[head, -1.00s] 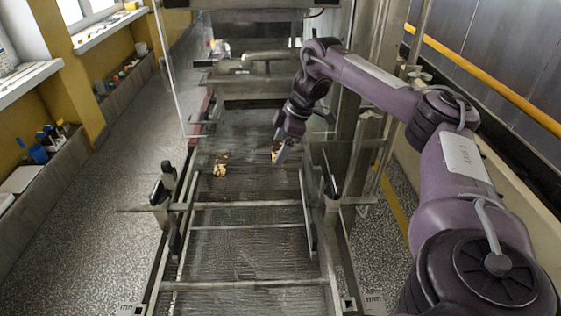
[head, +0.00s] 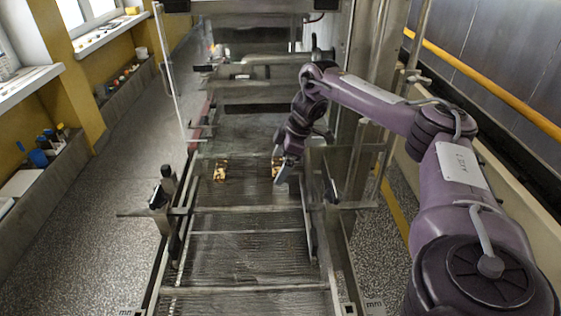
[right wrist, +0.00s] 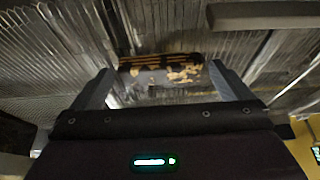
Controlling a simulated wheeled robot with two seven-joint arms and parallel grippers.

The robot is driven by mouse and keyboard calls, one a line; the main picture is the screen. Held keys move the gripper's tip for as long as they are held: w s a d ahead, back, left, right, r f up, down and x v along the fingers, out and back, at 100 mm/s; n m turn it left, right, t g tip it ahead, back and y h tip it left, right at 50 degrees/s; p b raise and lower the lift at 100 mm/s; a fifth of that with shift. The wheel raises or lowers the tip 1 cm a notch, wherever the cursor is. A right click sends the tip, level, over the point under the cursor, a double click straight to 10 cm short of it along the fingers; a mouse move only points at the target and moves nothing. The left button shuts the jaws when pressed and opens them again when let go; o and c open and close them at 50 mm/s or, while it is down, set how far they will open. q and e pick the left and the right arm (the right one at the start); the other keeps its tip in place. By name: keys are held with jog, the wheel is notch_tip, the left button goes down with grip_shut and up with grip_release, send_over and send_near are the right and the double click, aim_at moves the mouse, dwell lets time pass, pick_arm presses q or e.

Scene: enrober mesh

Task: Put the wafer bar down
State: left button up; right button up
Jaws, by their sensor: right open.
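A wafer bar (right wrist: 160,72), brown with pale golden patches, lies on the wire mesh belt (right wrist: 60,50) in the right wrist view. My right gripper (right wrist: 158,80) is open, with one finger at each end of the bar and a gap visible beside the fingers. In the head view my right gripper (head: 281,178) is low over the mesh, and part of the bar (head: 276,167) shows just left of it. A second golden-brown piece (head: 221,170) lies on the mesh further left. My left gripper is not in view.
Metal crossbars (head: 245,209) span the mesh in front of the pieces. Side rails with dark knobs (head: 158,197) flank the belt. A metal bar (right wrist: 262,15) crosses the upper right of the right wrist view. The near mesh is bare.

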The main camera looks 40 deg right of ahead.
jog(key=shift+d+r, duration=0.1)
jog(key=shift+r, duration=0.2)
jog(key=p+v, duration=0.1)
jog(key=v, duration=0.4)
jog(key=shift+r, duration=0.25)
jog(key=p+v, duration=0.4)
jog(key=v, duration=0.2)
jog(key=shift+p, duration=0.35)
jog(key=shift+s, duration=0.1)
